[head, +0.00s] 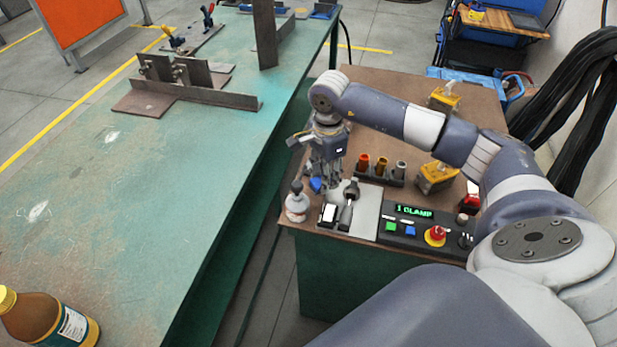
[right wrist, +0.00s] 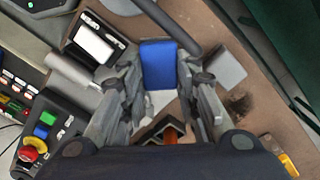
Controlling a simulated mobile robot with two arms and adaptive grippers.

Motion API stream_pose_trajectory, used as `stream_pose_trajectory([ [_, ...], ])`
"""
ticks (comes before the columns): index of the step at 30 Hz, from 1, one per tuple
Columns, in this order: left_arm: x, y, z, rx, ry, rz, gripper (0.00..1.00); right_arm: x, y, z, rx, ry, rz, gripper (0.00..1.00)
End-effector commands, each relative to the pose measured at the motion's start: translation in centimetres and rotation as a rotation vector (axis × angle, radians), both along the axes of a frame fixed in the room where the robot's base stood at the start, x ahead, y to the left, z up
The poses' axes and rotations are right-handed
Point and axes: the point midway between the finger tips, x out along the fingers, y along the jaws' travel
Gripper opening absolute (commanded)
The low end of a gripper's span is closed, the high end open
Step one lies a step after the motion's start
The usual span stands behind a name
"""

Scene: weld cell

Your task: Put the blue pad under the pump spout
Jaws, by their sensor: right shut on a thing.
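The blue pad (head: 316,184) is between the fingertips of my right gripper (head: 325,181), above the front left part of the brown bench top. In the right wrist view the pad (right wrist: 158,64) shows as a blue block between the two fingers (right wrist: 158,80), which are shut on it. A small white pump bottle (head: 297,204) with a grey top stands at the bench's left front corner, just left of and below the pad in the head view. The gap between pad and spout is hard to judge. My left gripper is not in view.
A clamp fixture (head: 348,208) and a control box (head: 425,228) with a lit display stand right of the bottle. A rack of small cylinders (head: 381,168) is behind them. A green worktable (head: 130,190) with steel parts and an amber bottle (head: 45,318) lies left, across a gap.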

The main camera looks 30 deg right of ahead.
Motion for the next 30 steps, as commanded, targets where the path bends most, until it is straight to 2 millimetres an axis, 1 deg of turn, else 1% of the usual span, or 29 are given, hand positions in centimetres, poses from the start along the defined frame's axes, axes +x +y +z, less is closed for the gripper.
stream_pose_trajectory([
  [2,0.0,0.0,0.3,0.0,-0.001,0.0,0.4,0.0,0.0,-1.1,0.001,0.002,0.001,0.13],
  [5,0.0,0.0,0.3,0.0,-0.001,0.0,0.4,0.0,0.0,-1.8,0.001,-0.001,0.001,0.13],
  [8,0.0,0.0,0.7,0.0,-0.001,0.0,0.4,0.6,0.6,-1.9,0.004,-0.002,0.002,0.13],
  [12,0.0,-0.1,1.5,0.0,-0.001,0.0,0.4,2.4,2.1,-1.7,0.004,-0.001,0.001,0.13],
  [15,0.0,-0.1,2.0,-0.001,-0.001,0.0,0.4,3.3,2.9,-1.8,0.002,0.001,0.001,0.13],
  [18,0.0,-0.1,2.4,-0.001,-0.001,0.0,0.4,3.0,2.7,-3.0,0.001,0.002,0.001,0.13],
  [26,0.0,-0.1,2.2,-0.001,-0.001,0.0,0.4,3.1,2.6,-3.2,0.0,-0.001,0.001,0.13],
  [29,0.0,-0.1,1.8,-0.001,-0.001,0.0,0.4,3.1,2.6,-3.6,0.0,-0.001,0.001,0.13],
  [30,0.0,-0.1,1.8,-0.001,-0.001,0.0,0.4,3.1,2.6,-3.6,0.0,-0.001,0.001,0.32],
])
